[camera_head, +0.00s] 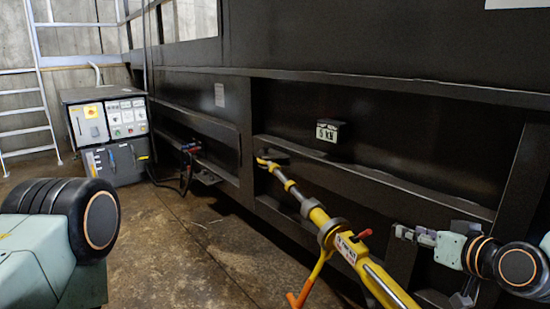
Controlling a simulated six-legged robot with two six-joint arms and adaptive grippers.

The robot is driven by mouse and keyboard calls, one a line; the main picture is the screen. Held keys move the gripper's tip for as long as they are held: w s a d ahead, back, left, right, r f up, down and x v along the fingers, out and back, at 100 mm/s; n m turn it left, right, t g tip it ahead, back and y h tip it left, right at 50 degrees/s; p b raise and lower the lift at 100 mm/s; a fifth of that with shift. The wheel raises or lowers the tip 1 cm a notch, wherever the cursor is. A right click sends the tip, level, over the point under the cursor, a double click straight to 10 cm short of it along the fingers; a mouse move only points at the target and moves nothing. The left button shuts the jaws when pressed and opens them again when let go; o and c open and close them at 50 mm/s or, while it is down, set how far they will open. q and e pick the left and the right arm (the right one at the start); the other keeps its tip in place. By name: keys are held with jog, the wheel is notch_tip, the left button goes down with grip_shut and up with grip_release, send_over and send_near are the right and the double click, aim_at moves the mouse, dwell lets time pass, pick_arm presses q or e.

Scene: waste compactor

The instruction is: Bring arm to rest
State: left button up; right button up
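My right gripper (430,266) is at the lower right, in front of the dark compactor wall (380,125). Its two metal fingers look spread apart, one pointing left and one low near the bottom edge, with nothing between them. My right arm comes in from the right edge. My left arm shows only as a pale green link and a black joint at the lower left; its gripper is out of the picture.
A long yellow and grey tool (290,187) with an orange handle slants up left, just left of my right gripper. A grey control cabinet (112,135) and a ladder (22,110) stand at the back left. Brown floor (180,240) between is mostly clear.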

jog(key=s+a+f+m+g+h+p, duration=0.15)
jog(key=s+f+g, duration=0.25)
jog(key=s+f, duration=0.45)
jog(key=s+a+f+m+g+h+p, duration=0.1)
jog(key=s+a+f+m+g+p, duration=0.2)
jog(key=s+f, duration=0.55)
jog(key=s+a+f+n+g+p, duration=0.1)
jog(key=s+f+n+g, duration=0.1)
jog(key=s, duration=0.8)
jog(key=s+f+n+g, duration=0.1)
jog(key=s+f+g, duration=0.3)
jog(key=s, duration=0.6)
notch_tip(320, 180, down, 2)
jog(key=shift+a+n+h+p, duration=0.35)
jog(key=shift+h, duration=0.1)
